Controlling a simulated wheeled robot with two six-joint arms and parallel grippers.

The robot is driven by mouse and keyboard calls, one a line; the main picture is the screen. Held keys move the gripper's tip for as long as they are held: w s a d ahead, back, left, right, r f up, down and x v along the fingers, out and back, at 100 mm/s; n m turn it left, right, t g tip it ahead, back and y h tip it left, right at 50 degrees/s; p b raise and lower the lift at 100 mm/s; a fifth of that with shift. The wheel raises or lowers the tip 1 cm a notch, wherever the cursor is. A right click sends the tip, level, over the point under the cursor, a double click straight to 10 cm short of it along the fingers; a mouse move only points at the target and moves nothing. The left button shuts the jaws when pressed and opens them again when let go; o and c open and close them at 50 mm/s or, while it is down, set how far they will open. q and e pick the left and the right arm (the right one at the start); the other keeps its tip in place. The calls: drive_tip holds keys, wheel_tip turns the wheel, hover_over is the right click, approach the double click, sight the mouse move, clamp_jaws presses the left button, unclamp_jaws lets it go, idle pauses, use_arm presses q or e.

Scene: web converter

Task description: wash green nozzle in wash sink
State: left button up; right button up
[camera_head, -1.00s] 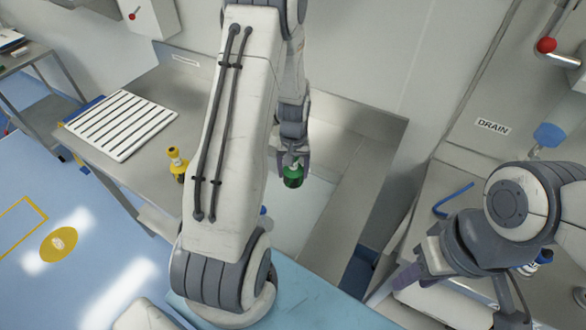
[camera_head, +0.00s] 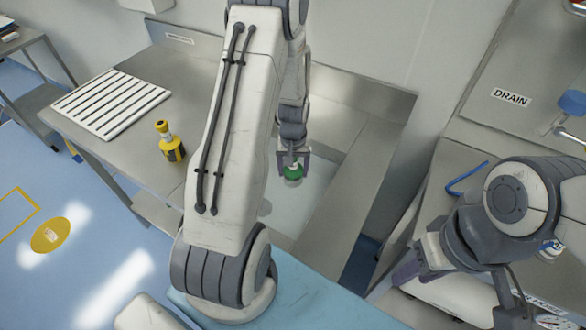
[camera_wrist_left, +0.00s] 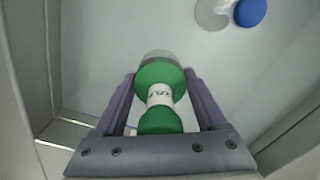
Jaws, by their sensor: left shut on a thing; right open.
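The green nozzle (camera_head: 293,173) is held by my left gripper (camera_head: 292,158) over the wash sink (camera_head: 315,185). In the left wrist view the nozzle (camera_wrist_left: 160,85) has a green body with a white lettered band, and it sits between the two purple-grey fingers of my left gripper (camera_wrist_left: 161,95). Its far end looks pale grey. The sink basin (camera_wrist_left: 110,50) is below and beyond it. My right gripper (camera_head: 410,265) is open and empty to the right of the sink, at the front.
A yellow nozzle (camera_head: 170,145) stands on the steel counter left of the sink, near a white slatted rack (camera_head: 112,103). A blue round object (camera_wrist_left: 250,12) lies in the basin. A DRAIN sign (camera_head: 511,97) and a blue hooked piece (camera_head: 466,178) are at the right.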

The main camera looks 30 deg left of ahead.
sight(293, 178)
use_arm(q)
drive_tip(key=shift+f+b, duration=1.5)
drive_tip(key=shift+f, duration=0.65)
drive_tip(key=shift+d, duration=1.7)
drive_tip(key=shift+s+a+p, duration=0.1)
drive_tip(key=shift+a+p, duration=0.4)
drive_tip(key=shift+a, duration=3)
drive_tip(key=shift+w+d, duration=0.2)
drive_tip(key=shift+d, duration=3.3)
drive_tip(key=shift+s+a+p, duration=0.1)
drive_tip(key=shift+a+p, duration=0.35)
drive_tip(key=shift+a, duration=1.3)
drive_tip(key=shift+r, duration=0.15)
wheel_tip(293, 178, up, 17)
drive_tip(key=p, duration=1.4)
